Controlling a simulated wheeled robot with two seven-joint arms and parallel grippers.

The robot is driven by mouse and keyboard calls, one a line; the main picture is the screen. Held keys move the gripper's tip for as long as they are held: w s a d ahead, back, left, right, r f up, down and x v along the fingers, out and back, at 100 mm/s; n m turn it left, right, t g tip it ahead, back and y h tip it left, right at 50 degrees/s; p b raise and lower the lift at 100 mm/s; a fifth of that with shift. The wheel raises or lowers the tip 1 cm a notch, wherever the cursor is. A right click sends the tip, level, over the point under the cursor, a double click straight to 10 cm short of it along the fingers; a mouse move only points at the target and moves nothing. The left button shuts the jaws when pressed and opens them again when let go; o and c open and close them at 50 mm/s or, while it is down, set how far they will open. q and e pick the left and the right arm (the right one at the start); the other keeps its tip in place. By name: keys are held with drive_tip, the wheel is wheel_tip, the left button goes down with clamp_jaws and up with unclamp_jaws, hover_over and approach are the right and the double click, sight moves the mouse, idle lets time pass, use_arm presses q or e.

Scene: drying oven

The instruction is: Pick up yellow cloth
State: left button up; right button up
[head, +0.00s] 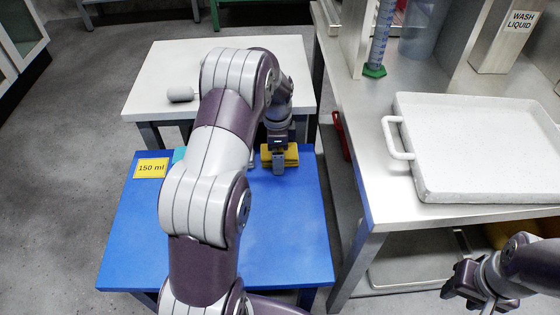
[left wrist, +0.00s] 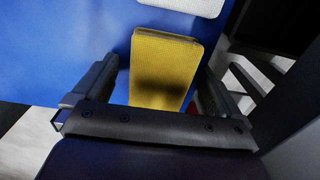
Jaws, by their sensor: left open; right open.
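The yellow cloth (head: 291,155) is a folded, block-like pad at the back right of the blue table (head: 285,225). In the left wrist view the cloth (left wrist: 165,62) lies between the two open fingers of my left gripper (left wrist: 158,95), with a dark shadow on it. In the head view my left gripper (head: 279,160) is over the cloth and hides part of it. I cannot tell whether the fingers touch it. My right gripper (head: 468,285) is open and empty at the lower right, beside the steel bench.
A yellow "150 ml" label (head: 151,168) lies on the blue table's left corner. The steel bench (head: 375,190) at right carries a white tray (head: 480,145). My left arm hides the middle of the blue table.

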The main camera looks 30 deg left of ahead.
use_arm(q)
drive_tip(key=shift+r, duration=0.15)
drive_tip(key=shift+c, duration=0.3)
drive_tip(key=c, duration=1)
wheel_tip(320, 180, up, 18)
drive_tip(key=p, duration=1.1)
